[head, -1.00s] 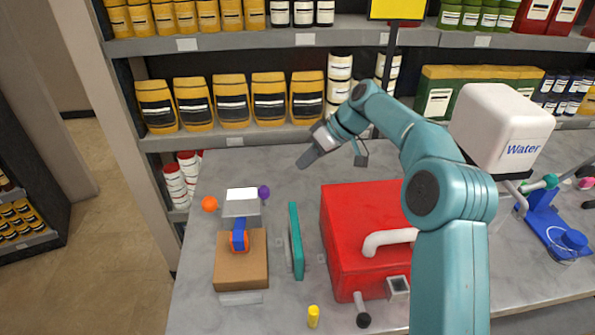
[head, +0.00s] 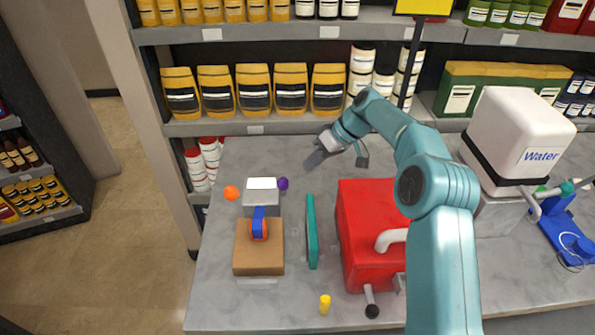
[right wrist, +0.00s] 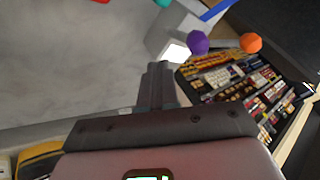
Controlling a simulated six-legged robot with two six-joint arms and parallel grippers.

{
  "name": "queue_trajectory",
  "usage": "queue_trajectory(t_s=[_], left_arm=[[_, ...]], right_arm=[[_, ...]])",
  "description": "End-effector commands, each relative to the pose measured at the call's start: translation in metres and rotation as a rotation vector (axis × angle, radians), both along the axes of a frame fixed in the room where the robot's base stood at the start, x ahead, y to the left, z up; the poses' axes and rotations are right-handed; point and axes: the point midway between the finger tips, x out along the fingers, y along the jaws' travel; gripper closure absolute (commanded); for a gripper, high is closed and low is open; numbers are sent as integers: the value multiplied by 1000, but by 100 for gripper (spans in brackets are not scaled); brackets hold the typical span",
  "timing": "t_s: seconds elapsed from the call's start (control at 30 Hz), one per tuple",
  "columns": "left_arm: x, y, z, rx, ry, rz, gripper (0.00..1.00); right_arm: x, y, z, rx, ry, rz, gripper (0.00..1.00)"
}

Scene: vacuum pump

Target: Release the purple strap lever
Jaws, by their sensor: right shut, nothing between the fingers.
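The purple knob (head: 283,183), taken as the strap lever's end, sits at the right side of a grey and white block (head: 262,195) near the back left of the table. In the right wrist view the purple knob (right wrist: 198,43) is ahead and right of the fingertips. My right gripper (head: 313,161) is above the table, a little behind and right of the knob, apart from it. Its fingers (right wrist: 160,70) are together and empty. An orange knob (head: 231,193) is on the block's other side. My left gripper is out of view.
A brown box (head: 258,256) with a blue strap (head: 258,222) is in front of the block. A teal upright panel (head: 311,232) and a red housing (head: 370,225) stand to the right. A yellow peg (head: 325,304) is near the front. Shelves line the back.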

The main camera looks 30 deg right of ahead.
Motion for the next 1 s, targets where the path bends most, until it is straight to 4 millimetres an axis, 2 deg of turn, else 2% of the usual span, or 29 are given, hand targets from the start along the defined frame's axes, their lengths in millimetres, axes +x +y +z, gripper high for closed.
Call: queue_trajectory(t_s=[0.07, 0.27, 0.4, 0.8, 0.87, 1.0], left_arm=[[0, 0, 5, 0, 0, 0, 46], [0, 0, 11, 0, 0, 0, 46], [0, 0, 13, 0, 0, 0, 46], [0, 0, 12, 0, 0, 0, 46], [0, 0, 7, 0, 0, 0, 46], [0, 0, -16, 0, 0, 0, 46]], right_arm=[[4, 10, -12, 1, 3, 2, 100], [0, 36, -13, 0, 1, 3, 100], [-1, 45, -15, -1, -1, 0, 100], [-2, 48, -17, -1, -2, 0, 100], [-1, 48, -19, -4, -9, 0, 100], [0, 47, -25, -26, -53, 1, 100]])
